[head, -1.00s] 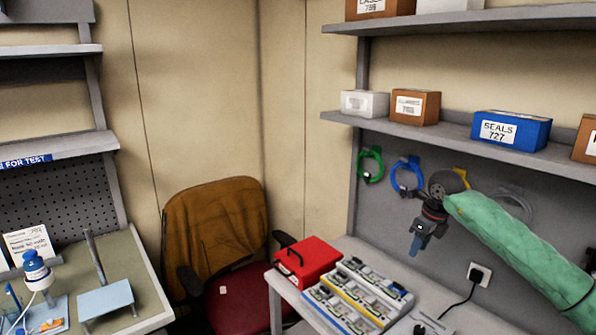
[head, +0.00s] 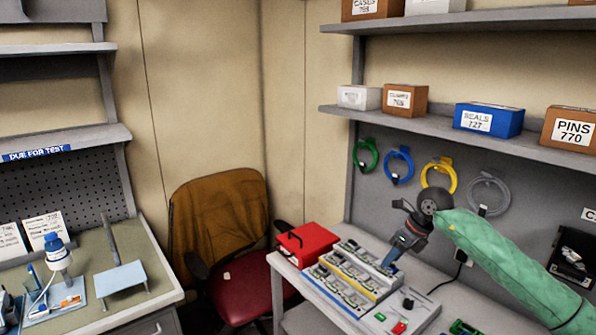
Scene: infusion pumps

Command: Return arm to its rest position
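My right arm, in a green padded sleeve, comes in from the right edge. No held object shows. My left gripper is not in view.
A red case (head: 308,243) stands at the tray's far left. A grey box with red and green buttons (head: 400,312) is in front. A chair (head: 240,290) fills the gap between benches. Hose coils (head: 440,174) hang behind my arm; a shelf (head: 440,126) with boxes is above.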

